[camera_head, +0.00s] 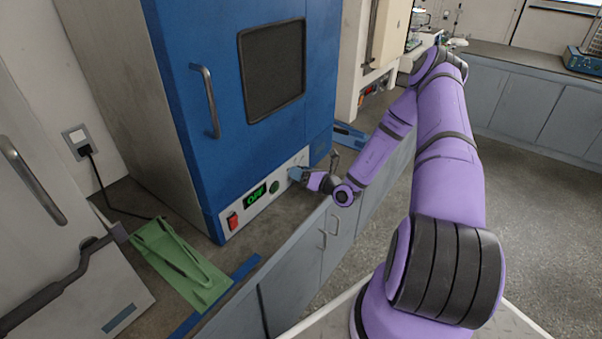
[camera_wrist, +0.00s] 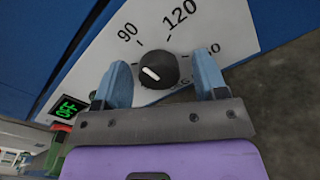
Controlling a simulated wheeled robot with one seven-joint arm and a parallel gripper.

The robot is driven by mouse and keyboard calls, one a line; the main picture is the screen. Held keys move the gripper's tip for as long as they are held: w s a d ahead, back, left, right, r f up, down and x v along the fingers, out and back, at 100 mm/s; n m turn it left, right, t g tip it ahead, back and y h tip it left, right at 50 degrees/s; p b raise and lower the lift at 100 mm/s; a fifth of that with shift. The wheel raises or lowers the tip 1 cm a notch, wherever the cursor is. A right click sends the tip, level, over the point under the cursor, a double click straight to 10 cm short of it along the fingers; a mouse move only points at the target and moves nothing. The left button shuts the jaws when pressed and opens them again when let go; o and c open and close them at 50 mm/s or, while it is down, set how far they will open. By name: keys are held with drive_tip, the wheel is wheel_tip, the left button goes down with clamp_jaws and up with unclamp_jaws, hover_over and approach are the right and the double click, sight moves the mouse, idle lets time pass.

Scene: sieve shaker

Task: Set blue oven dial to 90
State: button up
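The blue oven (camera_head: 225,90) stands left of centre in the head view, its door shut, with a white control panel (camera_head: 245,212) along its lower front. The black dial (camera_wrist: 158,70) shows in the wrist view; its white mark points left, below the tick for 90. The numbers 90 and 120 are printed above it. My gripper (camera_wrist: 158,62) is open, with one blue finger on each side of the dial; I cannot tell whether either touches it. In the head view my gripper (camera_head: 297,174) is at the panel's right end and hides the dial. The green display (camera_head: 255,195) seems to read OFF.
A red switch (camera_head: 232,221) and a green round button (camera_head: 275,187) are on the same panel. A green tool rest (camera_head: 180,262) lies on the counter at left. A white appliance (camera_head: 367,55) stands right of the oven, with a blue flat item (camera_head: 347,135) between.

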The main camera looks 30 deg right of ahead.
drive_tip(key=v, duration=1)
drive_tip(key=shift+s, duration=0.35)
drive_tip(key=shift+d, duration=0.15)
drive_tip(key=shift+r, duration=0.1)
